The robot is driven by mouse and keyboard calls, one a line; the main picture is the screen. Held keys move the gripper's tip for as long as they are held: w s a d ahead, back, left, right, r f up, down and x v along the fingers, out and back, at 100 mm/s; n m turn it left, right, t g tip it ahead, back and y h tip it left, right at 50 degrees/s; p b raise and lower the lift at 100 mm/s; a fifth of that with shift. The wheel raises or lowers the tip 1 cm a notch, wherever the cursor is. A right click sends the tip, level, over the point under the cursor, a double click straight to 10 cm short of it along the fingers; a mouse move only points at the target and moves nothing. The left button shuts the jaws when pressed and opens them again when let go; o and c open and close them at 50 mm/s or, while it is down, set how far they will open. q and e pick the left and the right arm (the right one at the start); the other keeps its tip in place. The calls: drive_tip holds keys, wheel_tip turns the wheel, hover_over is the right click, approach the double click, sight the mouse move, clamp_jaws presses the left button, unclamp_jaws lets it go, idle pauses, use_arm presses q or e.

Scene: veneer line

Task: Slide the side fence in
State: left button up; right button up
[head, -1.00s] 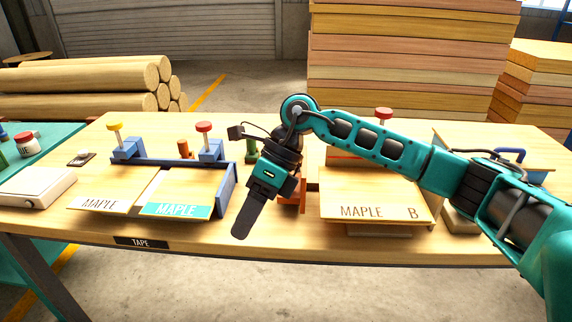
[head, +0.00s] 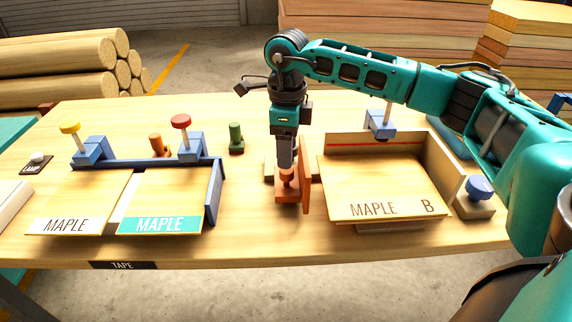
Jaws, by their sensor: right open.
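The orange side fence (head: 305,182) stands upright on the table, with a small orange knob (head: 287,186) on its left side. A gap separates it from the left edge of the board marked MAPLE B (head: 385,185). My right gripper (head: 286,166) points down over the knob, its fingertips at or just above the knob's top. It is open, though the fingers overlap in this view, so I cannot tell whether they straddle the knob. My left gripper is not in view.
A blue frame (head: 150,163) with clamps holds two MAPLE sheets (head: 170,195) at left. A green peg (head: 236,138) and an orange peg (head: 158,144) stand behind. A wooden wall (head: 447,165) and a blue knob (head: 480,187) flank the right board.

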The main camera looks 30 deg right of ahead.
sight(290, 174)
drive_tip(key=shift+f, duration=2.75)
drive_tip(key=shift+c, duration=0.4)
clamp_jaws()
